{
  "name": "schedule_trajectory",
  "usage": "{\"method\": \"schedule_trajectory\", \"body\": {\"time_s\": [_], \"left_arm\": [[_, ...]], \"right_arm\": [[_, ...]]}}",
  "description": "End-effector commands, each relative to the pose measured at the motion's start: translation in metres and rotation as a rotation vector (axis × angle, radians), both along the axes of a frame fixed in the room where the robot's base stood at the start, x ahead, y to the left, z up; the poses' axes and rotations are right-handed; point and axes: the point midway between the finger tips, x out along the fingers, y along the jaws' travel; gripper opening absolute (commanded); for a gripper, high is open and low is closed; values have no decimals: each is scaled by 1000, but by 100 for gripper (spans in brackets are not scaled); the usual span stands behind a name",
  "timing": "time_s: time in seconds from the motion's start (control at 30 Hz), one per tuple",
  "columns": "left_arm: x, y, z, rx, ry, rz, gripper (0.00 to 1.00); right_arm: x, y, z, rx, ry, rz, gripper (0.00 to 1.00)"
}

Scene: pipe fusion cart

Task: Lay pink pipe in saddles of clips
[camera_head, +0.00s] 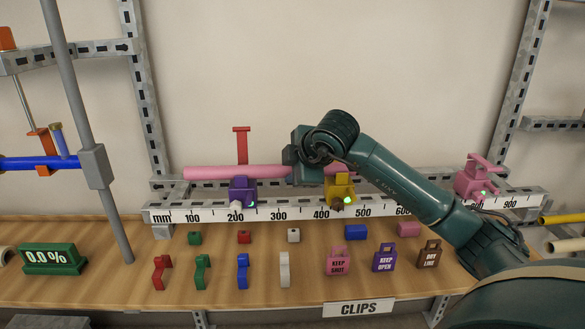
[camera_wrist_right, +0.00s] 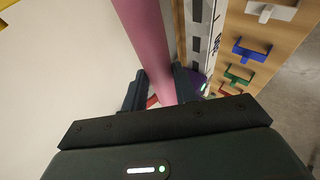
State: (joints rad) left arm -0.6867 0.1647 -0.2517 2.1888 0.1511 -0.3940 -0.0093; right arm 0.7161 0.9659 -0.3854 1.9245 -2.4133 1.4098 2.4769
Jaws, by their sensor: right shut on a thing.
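The pink pipe (camera_head: 225,173) lies roughly level along the rail in the head view, behind the ruler. My right gripper (camera_head: 300,160) is shut on it, right of the purple valve. In the right wrist view the pink pipe (camera_wrist_right: 145,35) runs between the two fingers of my right gripper (camera_wrist_right: 160,88). A red upright clip (camera_head: 241,143) rises behind the pipe; its lower part is hidden. I cannot tell whether the pipe rests in any saddle. My arm hides part of the pipe's right half. My left gripper is not in view.
The purple valve (camera_head: 242,191), yellow valve (camera_head: 340,189) and pink valve (camera_head: 478,180) stand along the ruler (camera_head: 280,214). Several loose clips and tags lie on the wooden shelf (camera_head: 215,290). A grey post (camera_head: 95,165) stands at left, near a blue pipe (camera_head: 30,163).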

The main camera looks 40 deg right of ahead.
Motion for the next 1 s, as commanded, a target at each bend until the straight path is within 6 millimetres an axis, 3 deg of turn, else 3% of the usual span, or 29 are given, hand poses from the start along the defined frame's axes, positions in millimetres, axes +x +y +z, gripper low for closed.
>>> {"method": "schedule_trajectory", "body": {"time_s": [0.33,0.67,1.0], "left_arm": [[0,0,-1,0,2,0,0],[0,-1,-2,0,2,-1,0],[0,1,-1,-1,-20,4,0]], "right_arm": [[0,0,1,-1,-2,0,54],[-4,0,3,-1,1,0,54],[-53,6,48,-3,-6,1,54]]}}
